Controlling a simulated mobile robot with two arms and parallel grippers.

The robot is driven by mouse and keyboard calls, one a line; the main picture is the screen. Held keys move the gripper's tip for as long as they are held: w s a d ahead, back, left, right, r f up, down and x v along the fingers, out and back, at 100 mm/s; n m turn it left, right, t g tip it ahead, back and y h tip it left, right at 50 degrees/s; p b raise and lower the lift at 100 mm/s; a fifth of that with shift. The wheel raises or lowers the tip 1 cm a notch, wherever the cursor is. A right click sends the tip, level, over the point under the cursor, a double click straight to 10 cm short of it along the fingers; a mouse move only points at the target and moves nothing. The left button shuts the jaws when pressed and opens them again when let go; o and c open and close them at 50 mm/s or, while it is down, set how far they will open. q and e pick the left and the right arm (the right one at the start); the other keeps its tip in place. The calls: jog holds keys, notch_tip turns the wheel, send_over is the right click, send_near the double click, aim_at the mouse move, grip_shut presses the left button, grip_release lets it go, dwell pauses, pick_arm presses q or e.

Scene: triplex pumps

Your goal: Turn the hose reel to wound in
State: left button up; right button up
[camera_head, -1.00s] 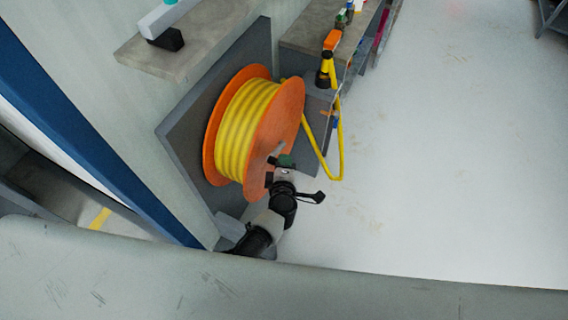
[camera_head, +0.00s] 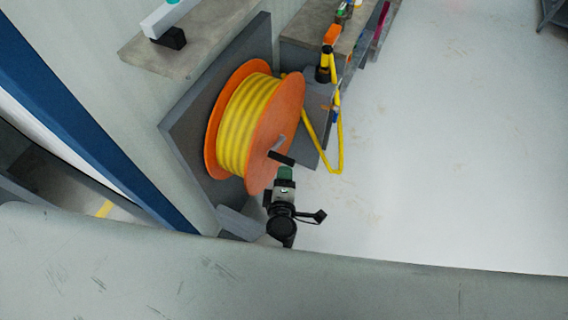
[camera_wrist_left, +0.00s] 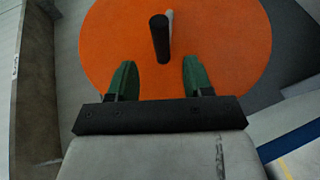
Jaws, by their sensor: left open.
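The hose reel (camera_head: 252,122) has orange side discs and a yellow hose wound on its drum. It is mounted on a dark grey panel. A crank with a grey arm and a black handle (camera_head: 281,158) sticks out from the near disc. My left gripper (camera_head: 286,172), with green fingers, is just below the handle in the head view. In the left wrist view the open fingers (camera_wrist_left: 158,78) point at the orange disc (camera_wrist_left: 215,45), with the black handle (camera_wrist_left: 159,38) ahead of the gap between them. Nothing is between the fingers. My right gripper is not in view.
A loose length of yellow hose (camera_head: 337,150) hangs beside the reel, up to an orange-tipped nozzle (camera_head: 331,36). A shelf (camera_head: 185,52) juts out above the reel's panel. A blue post (camera_head: 95,130) stands at left. The floor at right is clear.

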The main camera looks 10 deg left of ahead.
pick_arm(q)
jog(key=v, duration=0.2)
jog(key=shift+s+r, duration=0.1)
jog(key=shift+s, duration=0.15)
